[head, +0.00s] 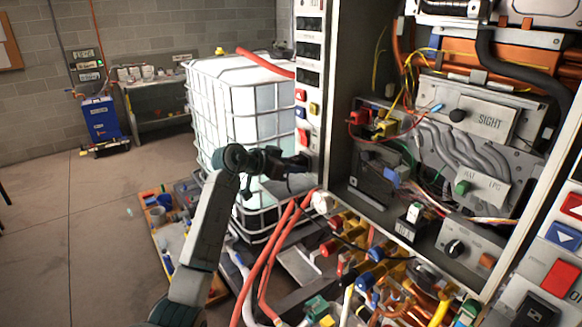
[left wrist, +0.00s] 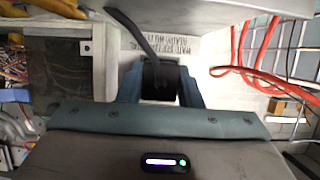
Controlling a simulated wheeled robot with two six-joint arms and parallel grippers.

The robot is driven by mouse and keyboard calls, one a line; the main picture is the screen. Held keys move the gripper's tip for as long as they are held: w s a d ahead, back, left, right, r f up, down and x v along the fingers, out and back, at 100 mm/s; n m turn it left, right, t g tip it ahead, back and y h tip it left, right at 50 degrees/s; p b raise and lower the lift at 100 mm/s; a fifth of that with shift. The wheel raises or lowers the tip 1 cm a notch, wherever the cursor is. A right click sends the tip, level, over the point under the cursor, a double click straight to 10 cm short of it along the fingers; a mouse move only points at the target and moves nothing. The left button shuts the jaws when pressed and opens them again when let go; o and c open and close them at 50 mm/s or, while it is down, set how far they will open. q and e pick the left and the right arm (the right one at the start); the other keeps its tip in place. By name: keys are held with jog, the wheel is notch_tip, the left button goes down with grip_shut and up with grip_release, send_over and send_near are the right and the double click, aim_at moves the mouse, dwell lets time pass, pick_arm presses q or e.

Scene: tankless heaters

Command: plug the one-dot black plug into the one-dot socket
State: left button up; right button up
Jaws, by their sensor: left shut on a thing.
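My left gripper (head: 288,164) is at the lower end of the cabinet's narrow white front strip. In the left wrist view its two blue-grey fingers (left wrist: 160,84) are shut on a black plug (left wrist: 160,76), with a black cable running up from it. The plug is in front of a pale panel with printed text; I cannot tell whether it touches the panel. No dot marks can be read on the plug. I cannot pick out the one-dot socket; the gripper may cover it. My right gripper is not in view.
The white strip (head: 309,52) carries dark slots and coloured buttons. The open cabinet (head: 340,110) holds wires, hoses and labelled plates. Red hoses (head: 273,245) run close below my left gripper. A caged white tank (head: 235,105) stands behind. The floor at left is mostly clear.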

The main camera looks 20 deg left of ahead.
pick_arm(q)
jog(key=shift+w, duration=0.1)
jog(key=o, duration=1)
jog(key=shift+s+a+b, duration=0.25)
jog(key=shift+s+b, duration=0.05)
jog(key=shift+b, duration=0.05)
jog(key=b+v, duration=0.4)
jog(key=v, duration=0.6)
jog(key=shift+d+r, duration=0.1)
jog(key=shift+r, duration=0.1)
